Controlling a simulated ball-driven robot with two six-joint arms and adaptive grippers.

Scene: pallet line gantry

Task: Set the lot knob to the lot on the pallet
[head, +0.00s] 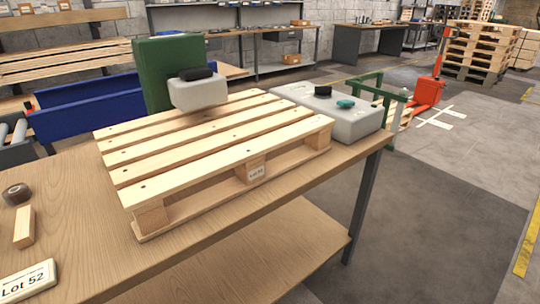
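A wooden pallet (170,152) lies on the workbench. A grey box (371,119) stands at the pallet's far right end. On its top are a teal knob (345,104) and a black knob (323,90); I cannot tell which is the lot knob, and no scale marks are readable. A white card (27,281) at the front left reads "Lot 52". Neither of my grippers is in view.
A green column (160,65) with a grey, black-topped head (198,92) stands behind the pallet, the head overhanging its far edge. A brown roll (17,194) and a wooden block (24,227) lie on the left of the workbench (85,225).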

